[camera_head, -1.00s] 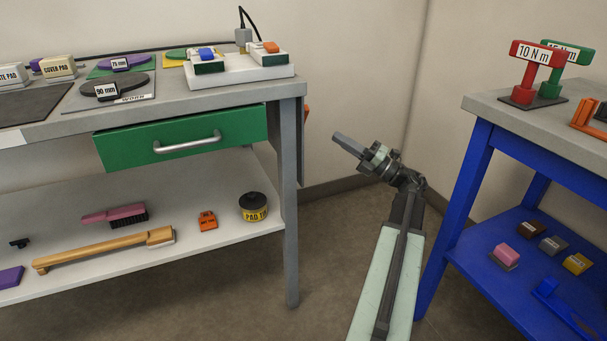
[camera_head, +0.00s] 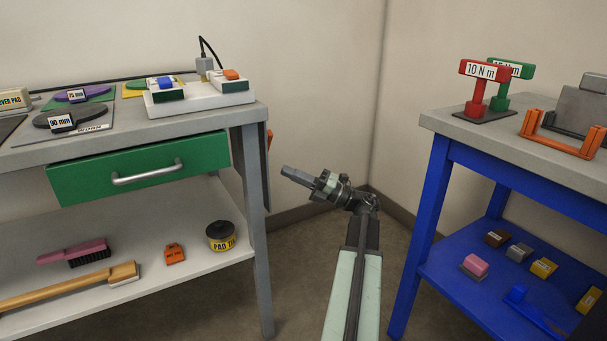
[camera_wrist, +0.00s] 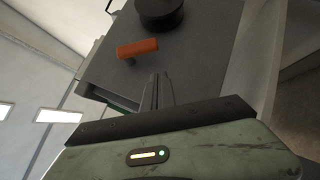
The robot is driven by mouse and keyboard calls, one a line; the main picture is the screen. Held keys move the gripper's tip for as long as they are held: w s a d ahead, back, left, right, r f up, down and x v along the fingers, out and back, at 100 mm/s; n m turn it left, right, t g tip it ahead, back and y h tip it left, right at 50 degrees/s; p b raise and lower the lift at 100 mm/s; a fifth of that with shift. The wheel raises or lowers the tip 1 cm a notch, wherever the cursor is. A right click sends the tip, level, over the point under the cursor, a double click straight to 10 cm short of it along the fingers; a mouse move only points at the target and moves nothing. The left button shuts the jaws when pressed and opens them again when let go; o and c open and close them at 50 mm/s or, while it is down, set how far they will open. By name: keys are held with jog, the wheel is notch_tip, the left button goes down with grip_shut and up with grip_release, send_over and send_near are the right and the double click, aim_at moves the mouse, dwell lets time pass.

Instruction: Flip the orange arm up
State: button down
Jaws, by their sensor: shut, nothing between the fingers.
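An orange bar (camera_wrist: 137,48) on a short dark stem stands out from a grey panel (camera_wrist: 205,50) in the wrist view. In the head view only a small orange piece (camera_head: 269,139) shows at the right end of the workbench; the rest is hidden behind the bench edge. My gripper (camera_head: 284,170) is shut and empty, pointing left toward that bench end and apart from it. In the wrist view my gripper's closed fingers (camera_wrist: 158,78) point at the panel, below and right of the orange bar, with no visible contact.
A black round knob (camera_wrist: 160,14) is above the orange bar. A blue table (camera_head: 437,190) at right holds red and green torque tools and an orange U-shaped frame (camera_head: 560,148). Open floor lies between.

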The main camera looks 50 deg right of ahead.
jog(key=w+r+p, duration=0.2)
jog(key=w+r, duration=0.1)
jog(key=w, duration=0.2)
jog(key=shift+w, duration=0.2)
